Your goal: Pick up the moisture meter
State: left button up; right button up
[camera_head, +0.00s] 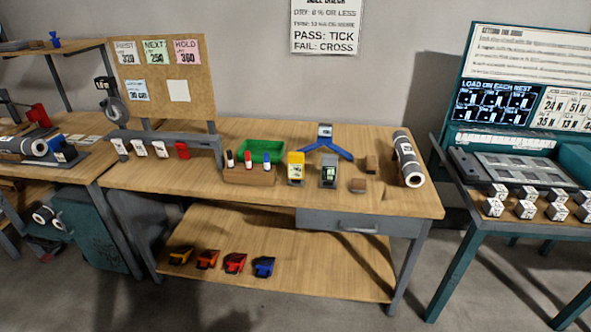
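Two small upright handheld devices stand side by side near the middle of the workbench (225,190). One is a yellow device (296,169) with a pale face. The other is a grey device (329,173) with a small dark greenish screen. Their lettering is too small to read, so I cannot tell which is the moisture meter. They are close together with a narrow gap between them. Neither of my grippers is in view.
A wooden block (249,178) with markers and a green tray (262,152) sit left of the devices. A blue three-legged stand (325,144) is behind. Small wooden blocks (358,186) and a grey roll (407,160) lie right. The bench's front strip is clear.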

aim_at(296, 160)
jog(key=i+j, duration=0.15)
jog(key=j, duration=0.2)
jog(key=i+j+z, duration=0.1)
jog(key=j, duration=0.25)
jog(key=i+j, duration=0.2)
jog(key=j, duration=0.15)
jog(key=i+j+z, duration=0.1)
jog(key=j, duration=0.25)
jog(key=i+j, duration=0.2)
jog(key=j, duration=0.2)
jog(key=z, duration=0.05)
